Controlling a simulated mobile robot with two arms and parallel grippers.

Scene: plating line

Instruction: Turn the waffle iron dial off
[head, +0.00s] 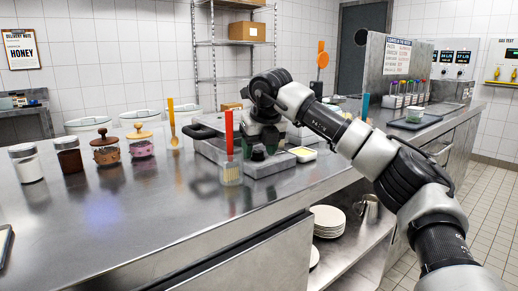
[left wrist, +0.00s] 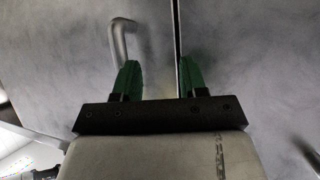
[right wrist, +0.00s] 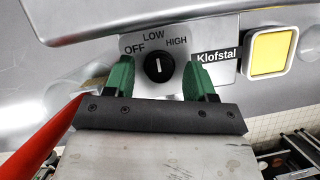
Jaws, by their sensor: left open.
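The waffle iron (head: 285,166) is a grey metal machine on the counter. Its black dial (right wrist: 159,67) shows in the right wrist view, with OFF, LOW and HIGH printed around it. The dial's white mark points straight up, towards LOW. My right gripper (right wrist: 159,78) is open, with one green finger on each side of the dial and a gap to it on both sides. In the head view my right gripper (head: 264,138) is at the iron's front. My left gripper (left wrist: 159,78) is open and empty, facing grey panels with a bar handle.
A red-handled utensil (head: 229,135) stands in a holder just left of the dial; its red part enters the right wrist view. A yellow square (right wrist: 270,52) is right of the dial. Several jars (head: 106,150) stand at the left.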

